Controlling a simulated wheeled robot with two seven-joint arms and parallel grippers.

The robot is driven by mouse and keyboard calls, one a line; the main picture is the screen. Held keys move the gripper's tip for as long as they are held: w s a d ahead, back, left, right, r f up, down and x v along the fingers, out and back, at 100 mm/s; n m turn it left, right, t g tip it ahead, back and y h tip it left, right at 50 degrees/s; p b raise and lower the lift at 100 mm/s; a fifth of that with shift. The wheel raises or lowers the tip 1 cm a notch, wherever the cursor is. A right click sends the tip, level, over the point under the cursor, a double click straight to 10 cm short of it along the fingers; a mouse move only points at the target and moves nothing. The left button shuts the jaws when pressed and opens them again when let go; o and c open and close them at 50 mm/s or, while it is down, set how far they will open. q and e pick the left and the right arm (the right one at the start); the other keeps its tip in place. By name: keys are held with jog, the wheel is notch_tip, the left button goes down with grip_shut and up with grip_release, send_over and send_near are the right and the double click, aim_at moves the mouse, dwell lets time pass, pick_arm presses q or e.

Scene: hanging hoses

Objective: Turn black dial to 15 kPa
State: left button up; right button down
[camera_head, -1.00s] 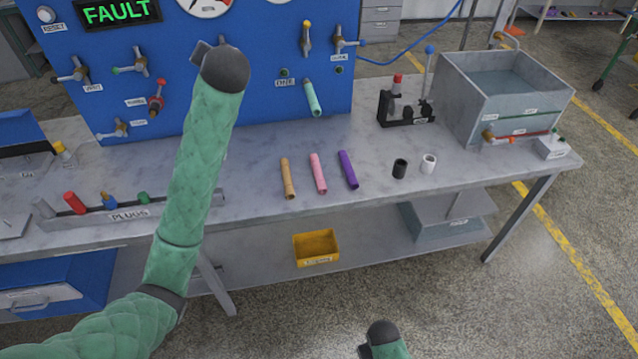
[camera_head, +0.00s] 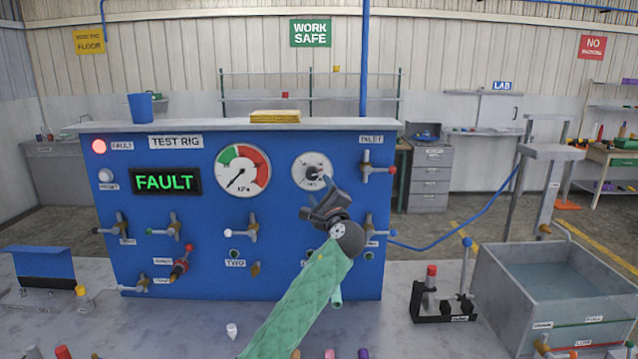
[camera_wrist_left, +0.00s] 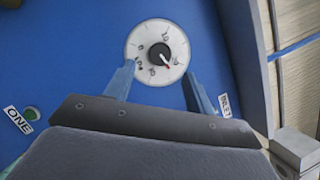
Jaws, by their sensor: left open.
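The black dial (camera_head: 312,172) is a round black knob on a white numbered plate, upper right on the blue panel. My left gripper (camera_head: 317,196) is open and empty in front of the panel, just below the dial. In the wrist view its two fingers (camera_wrist_left: 159,70) stand on either side of the plate's lower part, apart from the knob. The kPa gauge (camera_head: 243,169) has its needle pointing lower left. My right gripper is out of view.
The FAULT display (camera_head: 166,181) is lit green, and a red lamp (camera_head: 99,147) glows. Several valve handles stick out of the panel, including the inlet valve (camera_head: 375,170) right of the dial. A grey water tank (camera_head: 560,290) stands at the right.

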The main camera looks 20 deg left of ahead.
aim_at(313, 176)
pick_arm(q)
jog(key=shift+m, duration=0.4)
jog(key=p+x, duration=0.3)
jog(key=x, duration=0.4)
jog(key=shift+w+d, duration=0.15)
jog(key=shift+w+a+p, duration=0.3)
jog(key=shift+p, duration=0.05)
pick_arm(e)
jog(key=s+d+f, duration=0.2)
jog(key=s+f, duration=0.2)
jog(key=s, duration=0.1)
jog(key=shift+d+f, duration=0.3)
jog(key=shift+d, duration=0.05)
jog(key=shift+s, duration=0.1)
pick_arm(q)
jog(key=c, duration=0.9)
jog(key=shift+c, duration=0.4)
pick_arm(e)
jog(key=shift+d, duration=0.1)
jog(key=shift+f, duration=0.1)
